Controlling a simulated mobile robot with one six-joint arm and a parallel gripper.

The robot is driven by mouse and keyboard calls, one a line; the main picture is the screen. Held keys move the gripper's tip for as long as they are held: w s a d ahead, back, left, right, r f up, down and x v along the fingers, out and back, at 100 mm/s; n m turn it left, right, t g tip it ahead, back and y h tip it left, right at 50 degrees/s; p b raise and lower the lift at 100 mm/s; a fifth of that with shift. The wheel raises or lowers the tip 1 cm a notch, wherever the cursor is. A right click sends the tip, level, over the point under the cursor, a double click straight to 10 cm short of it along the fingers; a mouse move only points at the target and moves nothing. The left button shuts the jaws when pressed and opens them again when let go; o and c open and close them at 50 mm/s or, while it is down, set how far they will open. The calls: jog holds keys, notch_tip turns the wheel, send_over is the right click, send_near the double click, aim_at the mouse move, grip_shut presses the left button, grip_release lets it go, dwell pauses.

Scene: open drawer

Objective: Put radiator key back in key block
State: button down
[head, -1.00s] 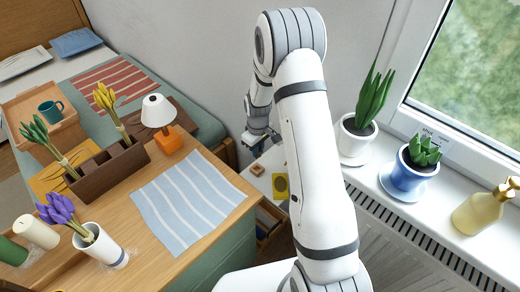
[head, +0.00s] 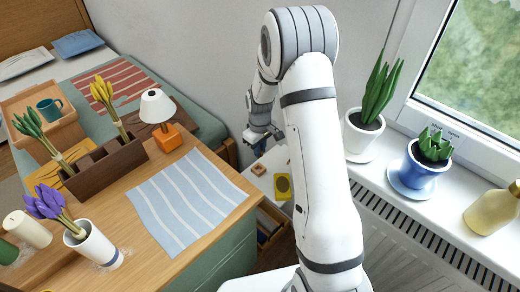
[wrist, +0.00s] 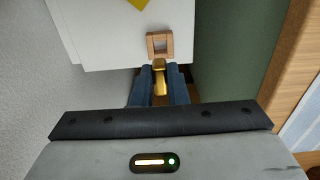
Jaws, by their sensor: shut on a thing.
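My gripper (wrist: 160,74) has blue fingers shut on the brass-coloured radiator key (wrist: 159,84). The key's rounded end shows between the fingertips. The wooden key block (wrist: 150,45) is a small square-edged piece on a white surface, just beyond the key in the wrist view. The key's end is very close to the block's near edge; I cannot tell if they touch. In the head view the key block (head: 258,169) is on the white top, and my gripper (head: 262,137) is above and behind it. The key cannot be made out there.
A yellow item with a dark centre (head: 283,187) is near the block on the white top. An open drawer (head: 268,222) shows below. A wooden table with a striped cloth (head: 185,200) is left; a sill with potted plants (head: 420,172) and radiator is right.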

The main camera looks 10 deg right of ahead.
jog(key=shift+f, duration=0.1)
jog(key=shift+f+b, duration=2.5)
jog(key=shift+f, duration=0.85)
jog(key=shift+f+b, duration=0.5)
jog(key=c, duration=1.3)
grip_release()
jog(key=shift+c, duration=0.2)
jog(key=shift+r, duration=0.1)
notch_tip(320, 180, up, 8)
jog(key=shift+f+p, duration=0.15)
jog(key=shift+p, duration=0.3)
